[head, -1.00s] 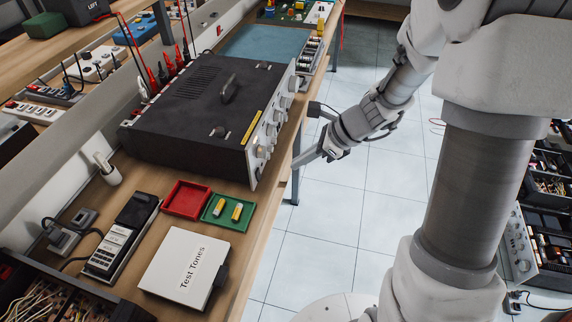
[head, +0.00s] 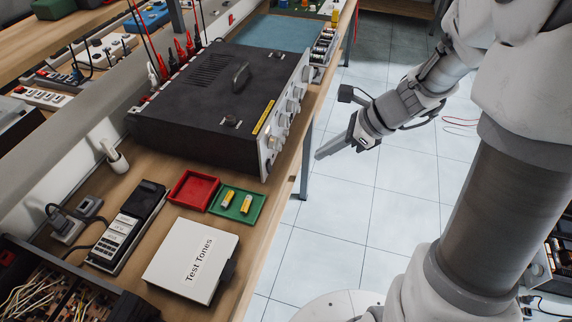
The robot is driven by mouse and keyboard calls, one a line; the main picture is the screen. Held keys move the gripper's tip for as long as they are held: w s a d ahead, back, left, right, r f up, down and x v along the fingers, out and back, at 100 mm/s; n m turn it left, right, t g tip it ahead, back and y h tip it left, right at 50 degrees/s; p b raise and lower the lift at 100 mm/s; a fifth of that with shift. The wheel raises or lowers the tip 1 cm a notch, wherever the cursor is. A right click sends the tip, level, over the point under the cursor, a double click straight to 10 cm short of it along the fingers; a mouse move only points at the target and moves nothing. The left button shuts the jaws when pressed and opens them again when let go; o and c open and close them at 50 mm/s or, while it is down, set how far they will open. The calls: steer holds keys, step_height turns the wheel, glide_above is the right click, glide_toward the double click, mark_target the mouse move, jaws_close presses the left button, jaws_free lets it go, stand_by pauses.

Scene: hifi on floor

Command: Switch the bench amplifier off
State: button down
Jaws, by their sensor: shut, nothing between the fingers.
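The bench amplifier (head: 185,135) is a black box with a handle on top and a silver front panel (head: 288,112) carrying several knobs. It stands on the wooden bench, its panel facing right toward the aisle. A yellow label lies along its top front edge. The panel is seen at a steep angle, so I cannot tell which control is the power switch or how it is set. My gripper (head: 318,157) is to the right of the panel, out over the floor beyond the bench edge. Its fingers are together and point left, apart from the amplifier.
A red tray (head: 192,191), a green tray (head: 256,211) with yellow batteries, a white Test Tones box (head: 190,262) and a handheld meter (head: 127,228) lie in front of the amplifier. Cables and plugs stand behind it. The aisle floor (head: 330,230) is clear.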

mark_target(270, 166)
steer(key=shift+s+f, duration=0.1)
steer(key=shift+f, duration=0.05)
stand_by(0.3)
steer(key=b+x, duration=0.1)
steer(key=x, duration=0.3)
steer(key=a+r+b+x, duration=0.1)
steer(key=x, duration=0.3)
steer(key=a+b+x, duration=0.1)
steer(key=b+x, duration=0.1)
steer(key=x, duration=0.3)
steer(key=shift+w+r, duration=0.4)
